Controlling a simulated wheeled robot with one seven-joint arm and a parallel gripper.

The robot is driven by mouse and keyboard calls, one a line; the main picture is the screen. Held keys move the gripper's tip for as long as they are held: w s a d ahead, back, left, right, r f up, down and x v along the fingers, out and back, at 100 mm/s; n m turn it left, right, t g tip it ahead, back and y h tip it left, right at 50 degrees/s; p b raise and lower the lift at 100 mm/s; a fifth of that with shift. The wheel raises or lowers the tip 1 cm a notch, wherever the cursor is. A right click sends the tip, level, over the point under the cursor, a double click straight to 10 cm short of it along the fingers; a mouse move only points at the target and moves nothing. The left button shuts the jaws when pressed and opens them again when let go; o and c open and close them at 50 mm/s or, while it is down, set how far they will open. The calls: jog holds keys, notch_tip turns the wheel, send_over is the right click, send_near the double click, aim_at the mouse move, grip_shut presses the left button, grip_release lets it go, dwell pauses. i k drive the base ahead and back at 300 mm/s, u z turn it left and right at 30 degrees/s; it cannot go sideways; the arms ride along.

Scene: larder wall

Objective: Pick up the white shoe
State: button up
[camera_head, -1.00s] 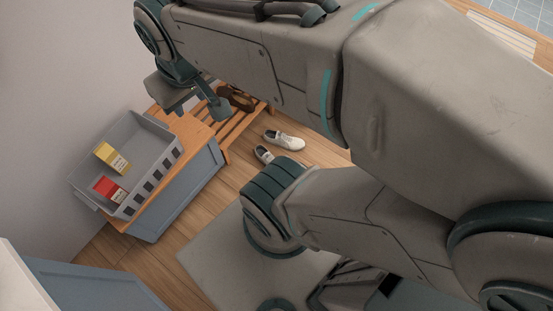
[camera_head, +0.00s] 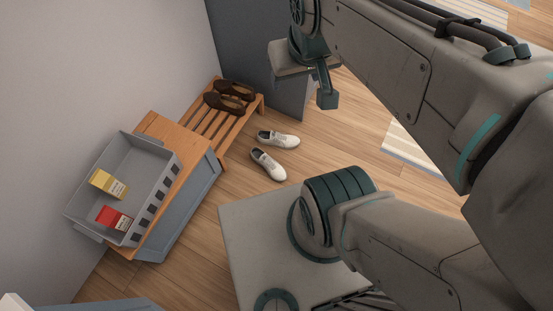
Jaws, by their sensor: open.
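A pair of white shoes lies on the wooden floor in front of the slatted rack. One white shoe (camera_head: 279,139) is nearer the rack and grey panel, pointing right. The other white shoe (camera_head: 268,164) lies just below it, angled down to the right. My gripper (camera_head: 326,98) is up at the top centre, above and to the right of the shoes, apart from them. It is open, and nothing shows in it, though its fingers are only partly visible.
A slatted wooden rack (camera_head: 213,128) holds brown shoes (camera_head: 236,90). A grey crate (camera_head: 152,159) with a yellow box (camera_head: 108,184) and a red box (camera_head: 114,218) sits on a wood-topped blue-grey cabinet (camera_head: 190,204). A dark grey panel (camera_head: 252,60) stands behind.

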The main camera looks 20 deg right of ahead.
aim_at(275, 171)
jog(key=u, duration=0.45)
jog(key=k, duration=0.55)
jog(key=u, duration=0.25)
jog(key=i, duration=1)
jog(key=z, duration=0.45)
